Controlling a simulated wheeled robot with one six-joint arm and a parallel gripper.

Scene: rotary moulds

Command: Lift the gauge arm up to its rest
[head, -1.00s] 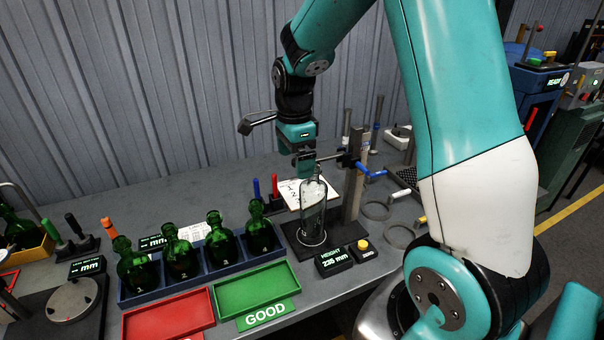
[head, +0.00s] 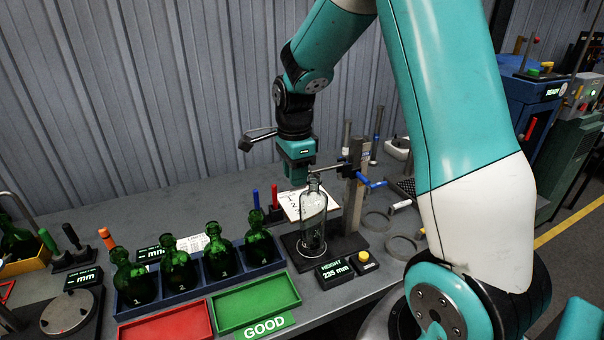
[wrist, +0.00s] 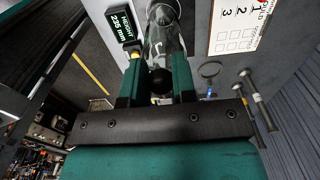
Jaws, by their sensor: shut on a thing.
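The gauge arm (head: 328,169) is a thin dark rod reaching left from an upright grey post (head: 355,195). My gripper (head: 300,178) is at its left end, above and just behind the bottle's mouth. In the wrist view my gripper (wrist: 157,78) is shut on a black ball knob (wrist: 158,82), which seems to be the arm's end. A clear glass bottle (head: 313,215) stands upright on the gauge's dark base below. The height display (head: 335,269) reads 235 mm. A blue handle (head: 372,184) sits on the post's right. The arm's rest cannot be made out.
A rack of green bottles (head: 195,270) stands left, behind a red tray (head: 165,325) and a green GOOD tray (head: 255,302). A clipboard sheet (head: 291,206) lies behind the bottle. Rings (head: 401,246) lie right of the post.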

